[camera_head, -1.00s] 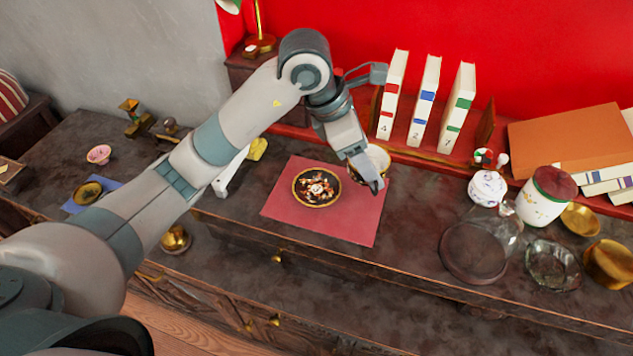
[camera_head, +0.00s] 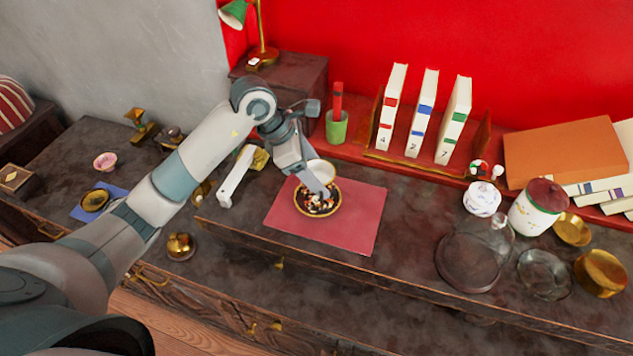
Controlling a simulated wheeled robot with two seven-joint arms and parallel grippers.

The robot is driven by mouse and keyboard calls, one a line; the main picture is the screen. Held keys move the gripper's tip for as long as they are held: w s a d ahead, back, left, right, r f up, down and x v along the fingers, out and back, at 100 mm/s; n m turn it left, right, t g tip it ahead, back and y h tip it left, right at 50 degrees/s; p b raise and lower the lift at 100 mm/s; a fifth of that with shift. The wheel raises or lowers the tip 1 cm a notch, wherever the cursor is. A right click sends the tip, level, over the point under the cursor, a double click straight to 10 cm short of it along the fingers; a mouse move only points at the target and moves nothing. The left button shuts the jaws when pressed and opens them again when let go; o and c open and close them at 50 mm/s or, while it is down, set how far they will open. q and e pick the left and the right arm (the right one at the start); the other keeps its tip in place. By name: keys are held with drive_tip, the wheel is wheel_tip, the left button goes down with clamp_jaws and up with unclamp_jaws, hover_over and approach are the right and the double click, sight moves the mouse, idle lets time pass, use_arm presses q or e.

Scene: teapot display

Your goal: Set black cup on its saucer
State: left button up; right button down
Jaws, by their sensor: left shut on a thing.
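My left gripper (camera_head: 312,182) is shut on the cup (camera_head: 322,168), whose pale inside shows behind the fingers. Most of the cup's outside is hidden by the gripper. The saucer (camera_head: 318,208), dark with a bright pattern and a gold rim, lies on the red mat (camera_head: 352,222). The cup and fingers are over the saucer's back part in this view. I cannot tell whether the cup touches it. My right gripper is not in view.
Numbered books (camera_head: 423,113) stand in a holder behind the mat. A green pen cup (camera_head: 337,126) and a white bar-shaped object (camera_head: 235,178) are near my arm. A glass dome (camera_head: 474,262) and a lidded jar (camera_head: 538,208) stand at right. The mat's right side is clear.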

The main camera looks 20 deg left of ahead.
use_arm(q)
drive_tip(key=shift+f+p, duration=0.8)
drive_tip(key=shift+f, duration=1.15)
drive_tip(key=shift+f, duration=0.2)
drive_tip(key=o, duration=1.1)
drive_tip(key=shift+c, duration=0.2)
drive_tip(key=shift+r, duration=0.2)
